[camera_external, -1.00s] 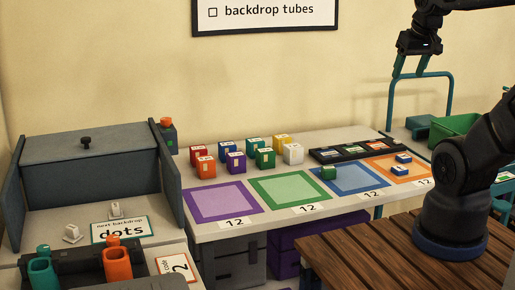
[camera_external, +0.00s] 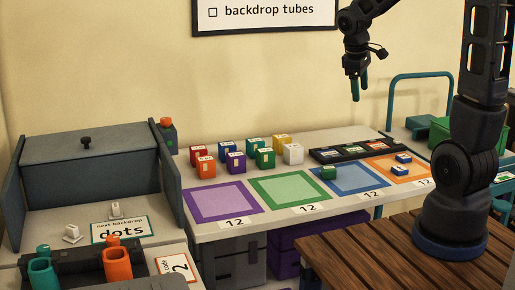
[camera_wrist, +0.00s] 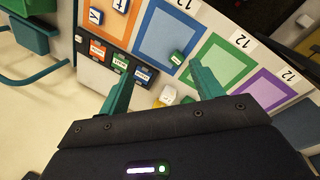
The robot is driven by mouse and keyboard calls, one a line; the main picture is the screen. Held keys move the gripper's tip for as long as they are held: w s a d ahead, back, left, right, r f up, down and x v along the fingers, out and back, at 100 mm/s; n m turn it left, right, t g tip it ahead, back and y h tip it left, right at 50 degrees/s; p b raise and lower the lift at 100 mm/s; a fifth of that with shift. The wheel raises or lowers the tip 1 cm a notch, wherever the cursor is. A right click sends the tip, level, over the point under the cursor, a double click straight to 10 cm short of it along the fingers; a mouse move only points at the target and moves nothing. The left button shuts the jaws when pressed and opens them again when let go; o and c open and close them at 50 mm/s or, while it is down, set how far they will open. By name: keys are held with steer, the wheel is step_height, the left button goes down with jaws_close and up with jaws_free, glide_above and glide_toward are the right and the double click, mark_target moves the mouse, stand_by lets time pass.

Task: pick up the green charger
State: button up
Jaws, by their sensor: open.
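A small flat green block (camera_external: 328,172), which may be the charger, lies on the blue square; it also shows in the wrist view (camera_wrist: 177,57). A green piece with a white label (camera_wrist: 120,62) sits in the black rack (camera_external: 321,157) behind, between a blue and a red one. A taller green block (camera_external: 265,158) stands among the coloured blocks. I cannot tell for certain which green thing is the charger. My gripper (camera_external: 359,92) is open and empty, high above the table, its teal fingers pointing down. In the wrist view, my gripper (camera_wrist: 162,70) shows both fingers apart.
Coloured blocks, including a white one (camera_external: 293,154), stand close together left of the rack. Two blue pieces (camera_external: 403,163) lie on the orange square. The purple (camera_external: 220,201) and green (camera_external: 290,187) squares are empty. A teal cart rail (camera_external: 420,75) rises at right.

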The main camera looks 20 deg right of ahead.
steer(key=w+a+f+n+g+h, duration=0.1)
steer(key=w+a+f+n, duration=0.3)
steer(key=w+f, duration=0.4)
steer(key=n+g+h, duration=0.1)
steer(key=n, duration=0.3)
glide_toward(329, 167)
steer(key=shift+x, duration=5.05)
steer(key=shift+s, duration=0.1)
steer(key=c, duration=1.1)
steer(key=shift+r, duration=0.1)
